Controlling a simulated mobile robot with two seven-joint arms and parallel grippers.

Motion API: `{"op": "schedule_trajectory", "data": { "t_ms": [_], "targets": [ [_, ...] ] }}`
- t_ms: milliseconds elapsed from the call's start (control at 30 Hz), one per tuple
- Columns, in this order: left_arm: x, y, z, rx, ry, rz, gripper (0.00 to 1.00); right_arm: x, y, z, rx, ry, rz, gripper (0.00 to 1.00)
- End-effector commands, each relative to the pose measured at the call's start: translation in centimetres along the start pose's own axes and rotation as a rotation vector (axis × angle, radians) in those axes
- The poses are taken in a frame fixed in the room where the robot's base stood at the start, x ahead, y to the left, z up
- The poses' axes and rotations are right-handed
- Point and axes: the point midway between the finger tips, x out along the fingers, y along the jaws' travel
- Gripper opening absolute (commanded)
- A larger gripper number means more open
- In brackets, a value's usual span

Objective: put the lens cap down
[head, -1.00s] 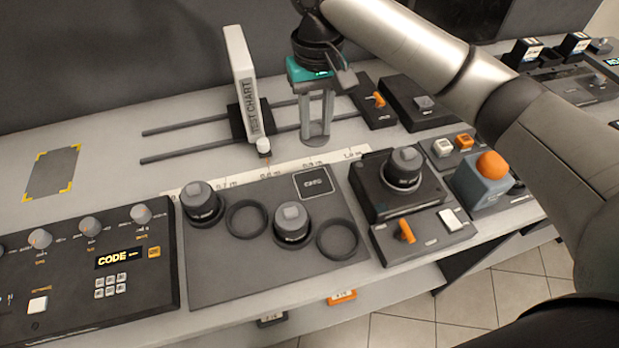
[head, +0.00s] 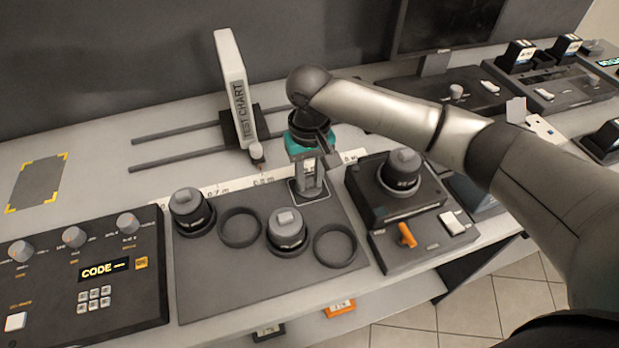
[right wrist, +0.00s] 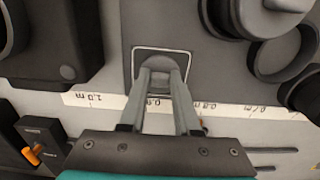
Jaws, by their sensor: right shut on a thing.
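My right gripper (head: 311,187) reaches down over the square marked patch (head: 297,196) at the back right of the grey mat. In the right wrist view its two fingers (right wrist: 160,82) are shut on the lens cap (right wrist: 158,63), a small dark grey round piece partly hidden by the fingers. The cap is inside the white outline of the patch (right wrist: 134,66) in that view. I cannot tell whether it touches the mat or hangs just above it. My left gripper is not in view.
On the mat (head: 215,290) stand two lenses (head: 187,207) (head: 287,228) and two dark rings (head: 240,228) (head: 335,245). A black box with a lens (head: 402,168) is close on the right. The test chart (head: 235,90) stands behind on rails.

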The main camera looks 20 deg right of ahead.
Motion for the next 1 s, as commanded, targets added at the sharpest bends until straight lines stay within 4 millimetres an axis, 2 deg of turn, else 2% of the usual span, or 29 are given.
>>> {"op": "schedule_trajectory", "data": {
  "t_ms": [267, 300, 533, 867, 1000],
  "targets": [
    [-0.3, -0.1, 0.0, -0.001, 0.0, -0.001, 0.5, 0.2, -0.1, 0.0, 0.0, -0.001, -0.001, 0.0],
    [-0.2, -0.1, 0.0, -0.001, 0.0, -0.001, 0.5, 0.2, 0.0, 0.0, 0.0, 0.0, -0.001, 0.35],
    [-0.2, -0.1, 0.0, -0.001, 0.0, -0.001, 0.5, 0.2, 0.0, 0.0, 0.0, 0.0, -0.001, 0.61],
    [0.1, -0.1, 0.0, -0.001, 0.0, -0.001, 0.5, -0.2, 0.0, 0.0, 0.0, 0.002, 0.0, 0.61],
    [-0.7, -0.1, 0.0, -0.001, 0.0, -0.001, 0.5, -2.4, 0.0, -0.1, 0.001, 0.002, -0.001, 0.61]
  ]
}}
